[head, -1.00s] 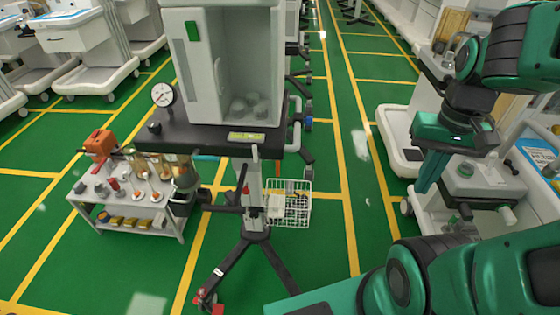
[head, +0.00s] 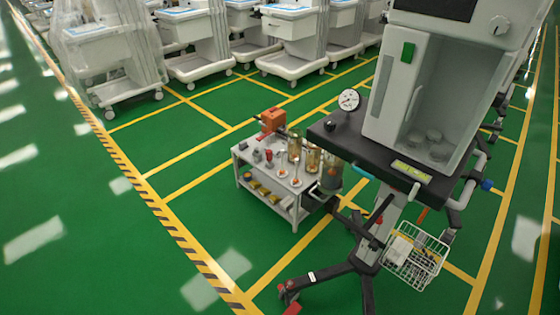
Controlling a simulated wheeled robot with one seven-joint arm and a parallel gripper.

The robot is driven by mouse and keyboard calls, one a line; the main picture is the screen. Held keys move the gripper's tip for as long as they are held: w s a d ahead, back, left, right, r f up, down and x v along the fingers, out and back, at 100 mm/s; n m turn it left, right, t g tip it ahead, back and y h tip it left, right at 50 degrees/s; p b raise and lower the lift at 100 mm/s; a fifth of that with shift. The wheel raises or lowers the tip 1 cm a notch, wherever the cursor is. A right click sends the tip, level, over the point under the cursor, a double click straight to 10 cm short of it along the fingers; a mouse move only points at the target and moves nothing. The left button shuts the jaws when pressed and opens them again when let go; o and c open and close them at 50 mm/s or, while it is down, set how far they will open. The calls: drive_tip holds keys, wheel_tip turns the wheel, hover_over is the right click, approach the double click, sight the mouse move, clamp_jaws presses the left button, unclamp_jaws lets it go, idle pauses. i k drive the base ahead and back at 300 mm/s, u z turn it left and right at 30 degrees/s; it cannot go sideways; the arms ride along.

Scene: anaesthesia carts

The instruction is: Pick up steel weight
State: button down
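I cannot tell for certain which object is the steel weight. Small grey pieces (head: 257,156) stand on the top of a low white table (head: 296,188), among small red and orange items, and are too small to identify. Round grey-white pieces (head: 436,146) sit inside the open-fronted cabinet (head: 398,88) on a wheeled stand; their material is unclear. My gripper is not in view.
The stand has a black shelf (head: 340,138) with a dial gauge (head: 349,100), a wire basket (head: 414,258) and black legs spreading low. Glass cylinders (head: 313,157) and an orange device (head: 272,117) are at the table. Carts (head: 195,40) line the back. Green floor at left is clear.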

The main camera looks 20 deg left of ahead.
sight(257, 154)
drive_tip(key=u, duration=0.05)
drive_tip(key=k, duration=0.5)
drive_tip(key=u, duration=2.9)
drive_tip(key=i, duration=2.35)
